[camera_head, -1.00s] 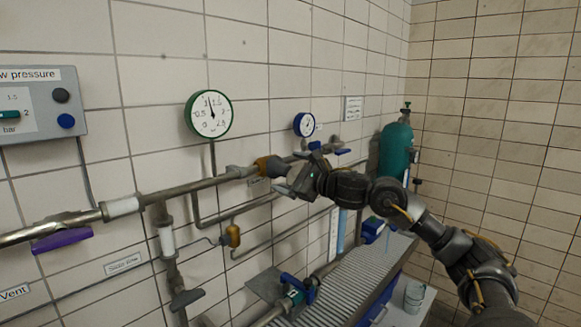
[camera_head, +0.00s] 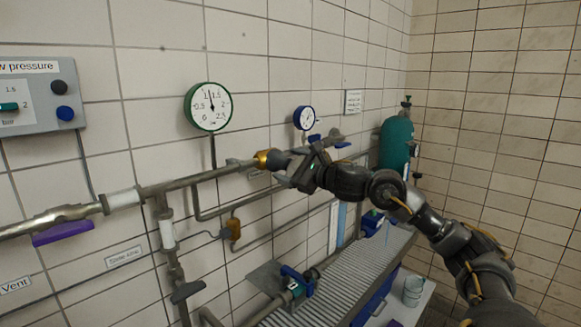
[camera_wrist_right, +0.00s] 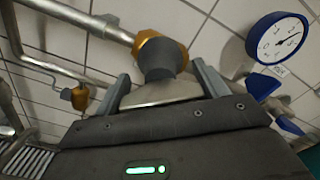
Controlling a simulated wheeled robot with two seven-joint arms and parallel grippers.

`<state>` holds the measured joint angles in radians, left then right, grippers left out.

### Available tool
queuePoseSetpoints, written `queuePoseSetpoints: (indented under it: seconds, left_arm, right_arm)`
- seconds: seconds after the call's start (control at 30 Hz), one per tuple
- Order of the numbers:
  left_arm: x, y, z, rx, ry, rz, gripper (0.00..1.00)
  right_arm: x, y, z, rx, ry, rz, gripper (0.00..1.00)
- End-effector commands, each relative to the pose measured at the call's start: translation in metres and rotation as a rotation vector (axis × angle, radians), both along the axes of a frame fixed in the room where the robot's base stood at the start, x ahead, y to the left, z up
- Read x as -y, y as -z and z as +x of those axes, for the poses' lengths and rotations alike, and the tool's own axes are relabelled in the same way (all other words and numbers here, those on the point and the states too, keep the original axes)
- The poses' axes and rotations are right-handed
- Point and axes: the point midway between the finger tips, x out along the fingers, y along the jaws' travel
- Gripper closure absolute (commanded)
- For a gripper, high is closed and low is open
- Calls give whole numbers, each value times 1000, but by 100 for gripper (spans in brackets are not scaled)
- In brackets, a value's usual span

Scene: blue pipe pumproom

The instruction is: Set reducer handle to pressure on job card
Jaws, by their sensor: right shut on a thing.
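The reducer sits on the grey pipe along the wall. Its brass collar (camera_head: 262,159) shows in the head view, and the brass part (camera_wrist_right: 150,44) and dark grey neck show in the right wrist view. My right gripper (camera_head: 285,167) is at the reducer, its fingers on either side of the pale grey handle (camera_wrist_right: 160,93), shut on it. In the head view the gripper hides most of the handle. The green-rimmed gauge (camera_head: 209,106) has its needle pointing nearly straight up, around 1 or slightly above. A small card (camera_head: 353,102) hangs on the wall; its text is unreadable. My left gripper is out of view.
A blue-rimmed gauge (camera_head: 304,118) and blue-handled valves are close behind the gripper. A purple handle (camera_head: 62,233) is on the pipe at left, below a grey pressure box (camera_head: 40,95). A teal cylinder (camera_head: 396,143) stands in the corner. A ribbed bench (camera_head: 340,275) lies below.

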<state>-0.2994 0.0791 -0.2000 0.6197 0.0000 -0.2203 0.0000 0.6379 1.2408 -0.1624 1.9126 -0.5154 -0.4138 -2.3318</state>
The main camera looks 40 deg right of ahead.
Motion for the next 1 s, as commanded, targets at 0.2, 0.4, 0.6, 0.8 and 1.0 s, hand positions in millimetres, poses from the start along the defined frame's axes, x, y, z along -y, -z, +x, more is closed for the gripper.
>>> queuePoseSetpoints:
  seconds: [0.2,0.4,0.6,0.8,1.0]
  left_arm:
    - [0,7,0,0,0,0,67]
    - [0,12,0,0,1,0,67]
    - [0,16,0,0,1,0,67]
    - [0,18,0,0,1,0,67]
    - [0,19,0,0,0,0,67]
  right_arm:
    - [0,1,0,-13,-1,144,50]
    - [0,1,0,-29,-1,330,50]
    - [1,1,0,-46,-1,519,50]
    - [1,0,0,-61,-2,704,50]
    - [2,0,0,-74,-1,865,50]
